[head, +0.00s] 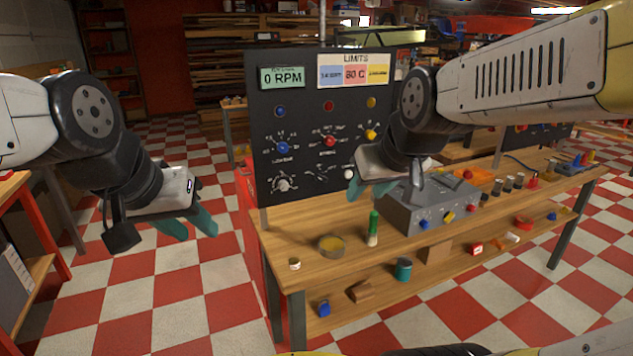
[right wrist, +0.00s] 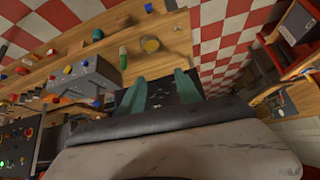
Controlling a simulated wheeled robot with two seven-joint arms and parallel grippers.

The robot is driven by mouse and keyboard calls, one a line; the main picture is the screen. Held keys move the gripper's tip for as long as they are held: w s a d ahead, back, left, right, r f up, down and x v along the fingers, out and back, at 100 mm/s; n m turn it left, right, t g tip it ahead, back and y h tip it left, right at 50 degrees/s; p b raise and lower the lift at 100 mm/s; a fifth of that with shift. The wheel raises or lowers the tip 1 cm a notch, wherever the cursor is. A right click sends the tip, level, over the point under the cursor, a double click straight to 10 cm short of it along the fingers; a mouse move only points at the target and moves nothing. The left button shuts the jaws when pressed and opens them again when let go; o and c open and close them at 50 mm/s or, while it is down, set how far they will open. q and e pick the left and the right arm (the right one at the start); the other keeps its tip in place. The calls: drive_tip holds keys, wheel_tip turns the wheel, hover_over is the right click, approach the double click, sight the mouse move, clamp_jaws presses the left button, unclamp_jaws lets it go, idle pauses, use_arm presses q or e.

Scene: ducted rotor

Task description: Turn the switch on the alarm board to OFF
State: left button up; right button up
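The upright black board (head: 300,110) stands at the back left of the wooden bench, with a green "0 RPM" display (head: 282,77) and a LIMITS label (head: 356,69). It carries a blue knob (head: 283,147), a red knob (head: 329,141), a yellow knob (head: 371,134) and a grey knob (head: 283,184) lower left. Its lettering is mostly too small to read, and my right arm hides its right side. My right gripper (head: 370,188) is open and empty before the board's lower right; its teal fingers (right wrist: 162,88) are apart over a dark surface. My left gripper (head: 190,226) is open, empty, left of the bench.
A grey box (head: 425,208) with coloured knobs stands on the bench right of my right gripper. A green-and-white bottle (head: 373,228) and a round tin (head: 331,246) stand before the board. A lower shelf holds small parts. The checkered floor left of the bench is clear.

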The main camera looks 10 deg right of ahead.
drive_tip(key=w+d+f+n+t, duration=0.1)
drive_tip(key=w+f+n+t, duration=0.2)
drive_tip(key=w, duration=1)
drive_tip(key=w+d+f+n+t, duration=0.1)
drive_tip(key=w+f+n+t, duration=0.3)
drive_tip(key=w, duration=1)
drive_tip(key=n+y, duration=0.2)
drive_tip(key=n, duration=0.2)
approach(323, 179)
wheel_tip(323, 179, up, 4)
drive_tip(key=s, duration=0.2)
wheel_tip(323, 179, down, 7)
drive_tip(key=w+n+t+y, duration=0.2)
drive_tip(key=t, duration=0.1)
drive_tip(key=shift+d+x, duration=0.15)
drive_tip(key=shift+x, duration=1.85)
drive_tip(key=shift+d+x, duration=0.15)
drive_tip(key=shift+x, duration=1.85)
drive_tip(key=shift+w, duration=0.1)
clamp_jaws()
